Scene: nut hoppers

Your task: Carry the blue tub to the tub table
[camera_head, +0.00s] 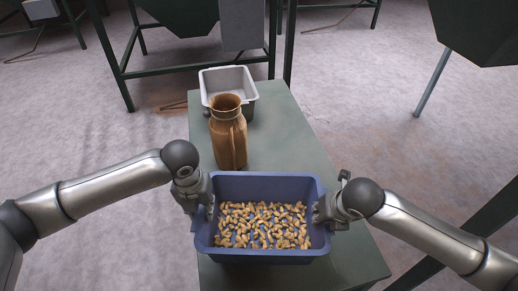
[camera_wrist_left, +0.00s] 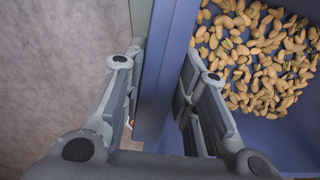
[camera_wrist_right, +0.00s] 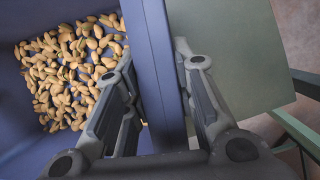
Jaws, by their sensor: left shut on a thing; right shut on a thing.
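The blue tub (camera_head: 262,257) holds many nuts (camera_head: 262,225) and is at the near end of a long green table (camera_head: 290,130). My left gripper (camera_head: 205,208) is shut on the tub's left wall; in the left wrist view the wall (camera_wrist_left: 163,75) runs between its fingers. My right gripper (camera_head: 322,212) is shut on the right wall; in the right wrist view that wall (camera_wrist_right: 162,75) is between its fingers. The tub looks level. I cannot tell whether its bottom touches the table, as it is hidden.
A brown jug (camera_head: 228,140) stands on the table just beyond the tub. A grey-white tub (camera_head: 229,82) sits behind the jug. Green hopper frames (camera_head: 190,69) stand at the back, with a hopper (camera_head: 478,32) at the upper right. Floor is open on both sides.

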